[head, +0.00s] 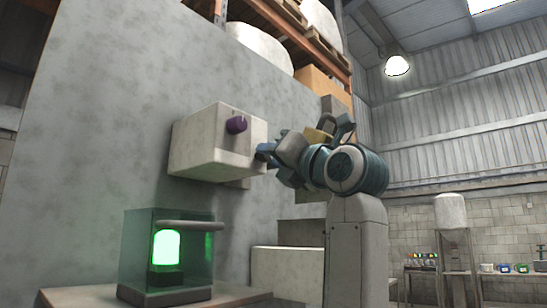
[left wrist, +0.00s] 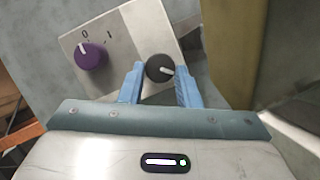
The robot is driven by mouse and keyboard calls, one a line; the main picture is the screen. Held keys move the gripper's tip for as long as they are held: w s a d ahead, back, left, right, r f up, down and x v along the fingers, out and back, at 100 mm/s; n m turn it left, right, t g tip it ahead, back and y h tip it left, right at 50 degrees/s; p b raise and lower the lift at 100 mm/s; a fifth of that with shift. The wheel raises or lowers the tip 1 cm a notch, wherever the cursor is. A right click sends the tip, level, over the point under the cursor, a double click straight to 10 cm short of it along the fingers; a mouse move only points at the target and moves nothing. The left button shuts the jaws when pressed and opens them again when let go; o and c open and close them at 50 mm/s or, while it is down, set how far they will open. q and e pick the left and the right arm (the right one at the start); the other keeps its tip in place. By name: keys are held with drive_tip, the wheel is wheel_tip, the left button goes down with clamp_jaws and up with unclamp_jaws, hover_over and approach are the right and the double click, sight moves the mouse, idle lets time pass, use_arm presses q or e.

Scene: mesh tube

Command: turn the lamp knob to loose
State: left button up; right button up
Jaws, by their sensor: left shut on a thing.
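A pale control box (head: 200,145) is fixed to the grey wall; it also fills the upper part of the left wrist view (left wrist: 125,38). On its face are a purple knob (left wrist: 91,56), with its white mark towards the "0" of a "0 I" scale, and a black knob (left wrist: 158,66), with its white mark pointing right. My left gripper (left wrist: 158,86) is shut on the black knob, a blue finger on each side. In the head view the gripper (head: 262,154) hides the black knob; the purple knob (head: 236,125) is clear. A green lamp (head: 166,248) glows inside a glass case.
The glass case (head: 196,260) with a grey bar handle (head: 191,226) stands on a bench (head: 80,297) below the box. Storage racks (head: 300,40) rise behind the wall. Several coloured containers (head: 505,268) sit on a far table at right. An olive surface (left wrist: 238,50) lies close to the gripper's right.

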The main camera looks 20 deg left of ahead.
use_arm(q)
drive_tip(key=shift+n, duration=0.3)
drive_tip(key=o, duration=1)
